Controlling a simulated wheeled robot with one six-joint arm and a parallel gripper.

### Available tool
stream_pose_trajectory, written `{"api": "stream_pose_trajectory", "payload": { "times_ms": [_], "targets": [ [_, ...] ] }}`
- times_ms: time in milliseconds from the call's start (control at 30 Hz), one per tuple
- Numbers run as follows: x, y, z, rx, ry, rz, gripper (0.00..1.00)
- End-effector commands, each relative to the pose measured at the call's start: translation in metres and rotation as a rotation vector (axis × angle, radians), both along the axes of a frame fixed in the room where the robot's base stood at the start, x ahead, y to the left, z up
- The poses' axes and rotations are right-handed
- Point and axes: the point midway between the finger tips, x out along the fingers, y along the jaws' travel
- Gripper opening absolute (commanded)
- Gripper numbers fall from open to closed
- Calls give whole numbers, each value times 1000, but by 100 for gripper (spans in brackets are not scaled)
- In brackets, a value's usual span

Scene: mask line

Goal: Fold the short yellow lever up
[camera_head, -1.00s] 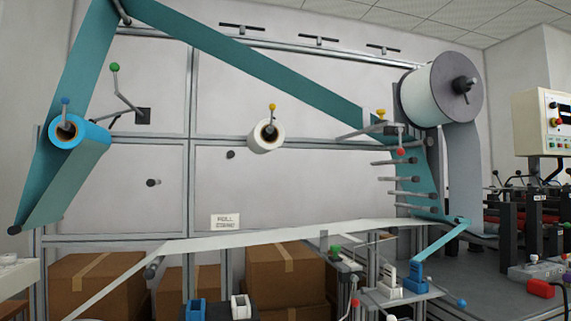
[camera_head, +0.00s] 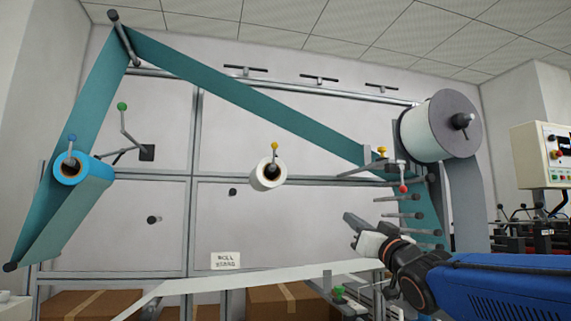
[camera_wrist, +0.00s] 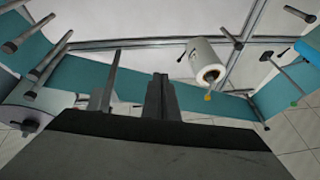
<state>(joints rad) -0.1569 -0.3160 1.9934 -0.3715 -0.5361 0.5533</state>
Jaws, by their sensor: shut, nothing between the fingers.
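A short lever with a yellow ball knob (camera_head: 274,146) sits at the end of the white roll (camera_head: 266,182) on the wall panel. Its grey stem points up from the roll's core. In the wrist view, which is turned over, the yellow knob (camera_wrist: 208,97) shows below the white roll (camera_wrist: 205,58). My gripper (camera_head: 350,220) is shut and empty, to the right of and below the roll, apart from the lever. Its narrow fingers (camera_wrist: 160,84) show at the middle of the wrist view. Another yellow knob (camera_head: 381,151) sits on a bracket at the right.
A teal web (camera_head: 245,90) runs across the top and down both sides. A blue roll (camera_head: 88,181) with a blue-knobbed lever and a green-knobbed crank (camera_head: 123,107) are at the left. Grey rods (camera_head: 402,214) stick out near my gripper. A large white reel (camera_head: 428,130) is at the right.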

Motion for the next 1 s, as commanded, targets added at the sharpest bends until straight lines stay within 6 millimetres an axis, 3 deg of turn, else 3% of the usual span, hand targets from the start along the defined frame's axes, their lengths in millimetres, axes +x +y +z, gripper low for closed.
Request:
{"api": "stream_pose_trajectory", "payload": {
  "times_ms": [100,300,567,1000],
  "targets": [
    [3,35,49,46,-163,130,0],
    [-11,76,100,104,-362,324,0],
    [-21,92,120,125,-445,414,0],
    [7,126,167,126,-445,413,0]
  ]
}}
